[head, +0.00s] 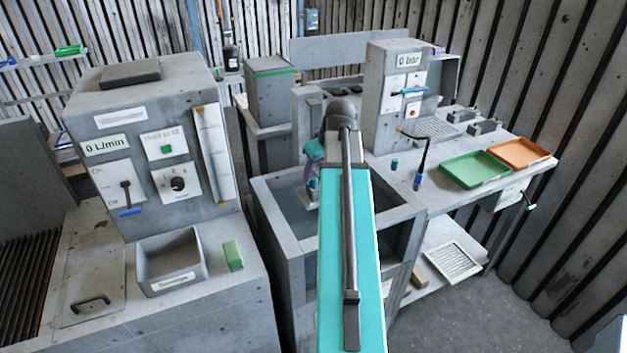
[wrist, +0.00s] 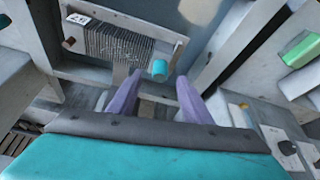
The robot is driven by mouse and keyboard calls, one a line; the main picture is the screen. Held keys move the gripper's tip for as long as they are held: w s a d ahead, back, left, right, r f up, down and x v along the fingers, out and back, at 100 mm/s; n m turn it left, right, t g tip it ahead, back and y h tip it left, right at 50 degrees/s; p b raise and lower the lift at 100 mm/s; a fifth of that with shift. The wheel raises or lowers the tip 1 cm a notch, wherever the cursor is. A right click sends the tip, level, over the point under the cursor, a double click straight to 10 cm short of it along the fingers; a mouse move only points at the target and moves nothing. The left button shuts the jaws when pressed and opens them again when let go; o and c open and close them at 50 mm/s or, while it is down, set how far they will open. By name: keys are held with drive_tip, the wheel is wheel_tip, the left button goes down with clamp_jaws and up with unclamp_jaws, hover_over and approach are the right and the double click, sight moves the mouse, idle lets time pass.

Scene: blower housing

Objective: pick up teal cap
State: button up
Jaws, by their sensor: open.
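In the wrist view, a small teal cap (wrist: 160,70) shows at the lower right of a finned grey block (wrist: 120,43). My gripper (wrist: 161,79) is open, with its two purple fingers apart. The cap appears between the fingertips in the picture; I cannot tell how far beyond them it is, and no grip shows. In the head view, my arm hides most of the gripper and the block over the tank. A small dark teal cylinder (head: 394,164) stands on the right bench; I cannot tell whether it is the same cap.
A grey open tank (head: 276,202) surrounds the area below my arm. A green tray (head: 474,170) and an orange tray (head: 521,153) lie on the right bench. A grey bin (head: 171,262) and a green block (head: 233,255) are at left.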

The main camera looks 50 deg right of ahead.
sight(314, 178)
drive_tip(key=shift+p+x, duration=0.65)
drive_tip(key=shift+x, duration=1.15)
drive_tip(key=c, duration=1.1)
drive_tip(key=shift+r, duration=0.2)
drive_tip(key=shift+c, duration=0.2)
drive_tip(key=shift+d+r+b, duration=0.1)
drive_tip(key=shift+r+b, duration=0.75)
drive_tip(key=shift+r, duration=0.65)
drive_tip(key=s+a+r+b, duration=0.1)
drive_tip(key=s+b, duration=0.3)
drive_tip(key=s, duration=1.2)
drive_tip(key=shift+a+r, duration=0.3)
drive_tip(key=shift+a, duration=0.1)
drive_tip(key=shift+w, duration=0.1)
